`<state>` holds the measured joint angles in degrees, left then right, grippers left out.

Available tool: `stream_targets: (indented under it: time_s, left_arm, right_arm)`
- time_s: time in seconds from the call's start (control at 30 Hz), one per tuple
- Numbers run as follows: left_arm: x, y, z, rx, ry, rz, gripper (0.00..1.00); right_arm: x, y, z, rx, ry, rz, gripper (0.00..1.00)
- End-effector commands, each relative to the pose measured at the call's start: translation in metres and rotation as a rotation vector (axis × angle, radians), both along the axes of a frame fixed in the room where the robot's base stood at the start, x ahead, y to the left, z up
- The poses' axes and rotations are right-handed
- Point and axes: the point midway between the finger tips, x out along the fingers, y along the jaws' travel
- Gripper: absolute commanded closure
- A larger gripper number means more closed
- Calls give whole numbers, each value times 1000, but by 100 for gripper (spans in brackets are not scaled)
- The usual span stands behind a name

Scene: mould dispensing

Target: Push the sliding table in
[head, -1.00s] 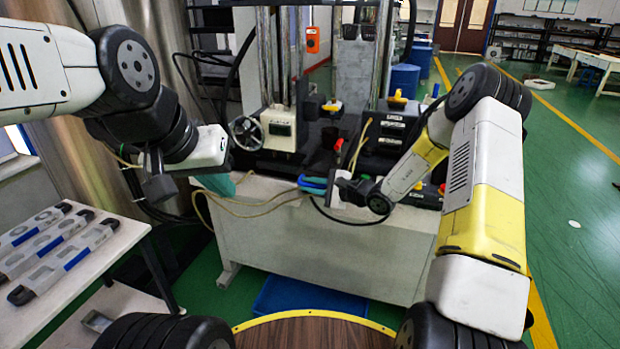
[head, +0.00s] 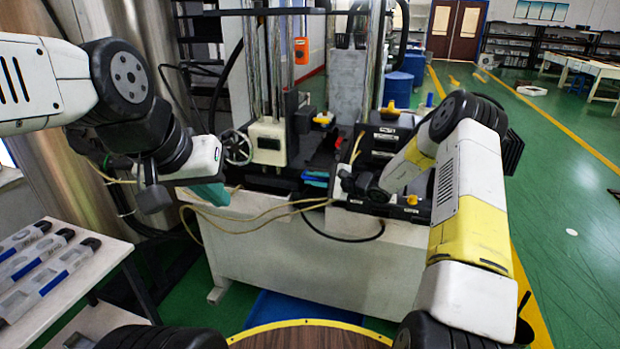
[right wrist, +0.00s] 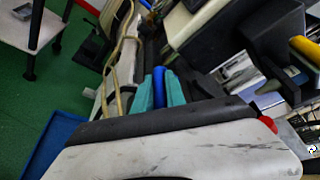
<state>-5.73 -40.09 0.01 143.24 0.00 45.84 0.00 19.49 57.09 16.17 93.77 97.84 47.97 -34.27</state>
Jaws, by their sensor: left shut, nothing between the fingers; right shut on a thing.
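The dark sliding table (head: 272,183) lies low on the white machine base, in the middle of the head view. It is partly hidden, so I cannot tell how far in it sits. My right gripper (head: 317,178) is at the machine's front edge. In the right wrist view its teal fingers are shut on a blue handle (right wrist: 158,86), with one finger on each side. My left gripper (head: 209,193) is shut and empty, left of the sliding table and in front of the machine's left side.
The white machine base (head: 300,262) stands ahead, with a handwheel (head: 236,147) at its left. Yellow hoses loop from my left arm across the front. A side table (head: 75,292) with several moulds stands at left. Open green floor (head: 570,200) lies at right.

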Motion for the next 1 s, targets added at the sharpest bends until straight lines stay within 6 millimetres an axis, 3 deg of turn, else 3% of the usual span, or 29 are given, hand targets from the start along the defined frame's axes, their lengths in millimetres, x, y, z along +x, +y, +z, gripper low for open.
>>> stream_targets:
  time_s: [0.57, 0.6, 0.7, 1.0]
  left_arm:
    - [0, 0, 0, 0, 0, 0, 100]
    - [0, 0, 0, 0, 0, 0, 100]
    - [0, 0, 0, 0, 0, 0, 100]
    - [0, 0, 0, 0, 0, 0, 100]
  right_arm:
    - [9, -5, -2, -6, 3, -6, 100]
    - [9, -5, -2, -6, 2, -7, 80]
    - [9, -5, -2, -4, 2, -5, 64]
    - [7, -4, -1, -2, 2, -2, 64]
